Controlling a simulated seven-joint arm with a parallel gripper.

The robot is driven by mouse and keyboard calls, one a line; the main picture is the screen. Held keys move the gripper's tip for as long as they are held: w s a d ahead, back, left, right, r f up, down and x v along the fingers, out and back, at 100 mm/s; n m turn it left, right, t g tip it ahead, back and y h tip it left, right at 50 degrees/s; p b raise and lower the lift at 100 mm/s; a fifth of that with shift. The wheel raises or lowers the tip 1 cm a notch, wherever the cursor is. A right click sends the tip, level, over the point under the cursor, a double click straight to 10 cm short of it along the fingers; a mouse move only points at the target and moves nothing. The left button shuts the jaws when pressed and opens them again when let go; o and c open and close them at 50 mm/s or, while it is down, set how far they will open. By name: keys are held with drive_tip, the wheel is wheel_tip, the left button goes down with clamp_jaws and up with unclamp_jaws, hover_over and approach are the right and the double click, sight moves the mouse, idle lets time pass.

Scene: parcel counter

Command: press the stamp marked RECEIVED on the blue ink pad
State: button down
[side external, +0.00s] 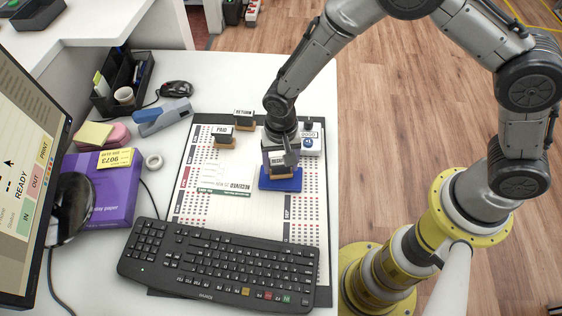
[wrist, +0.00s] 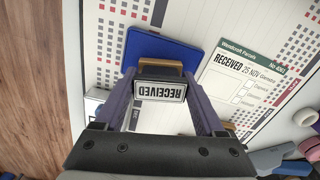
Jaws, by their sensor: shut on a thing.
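The RECEIVED stamp (side external: 276,157) is a dark block with a white label and a wooden base. In the wrist view its label (wrist: 160,91) reads RECEIVED upside down. My gripper (side external: 281,148) is shut on the stamp, one finger on each side, also in the wrist view (wrist: 160,82). The blue ink pad (side external: 281,184) lies on the desk mat directly under the stamp and shows beyond its base in the wrist view (wrist: 158,52). The stamp looks upright over the pad. I cannot tell whether its base touches the pad.
The PAID stamp (side external: 222,134) and RETURN stamp (side external: 244,117) stand to the left and behind. A white-and-blue device (side external: 311,144) stands close right of my gripper. A parcel slip (side external: 228,178) lies left of the pad; a keyboard (side external: 220,262) lies in front.

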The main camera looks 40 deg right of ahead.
drive_tip(key=shift+r, duration=3)
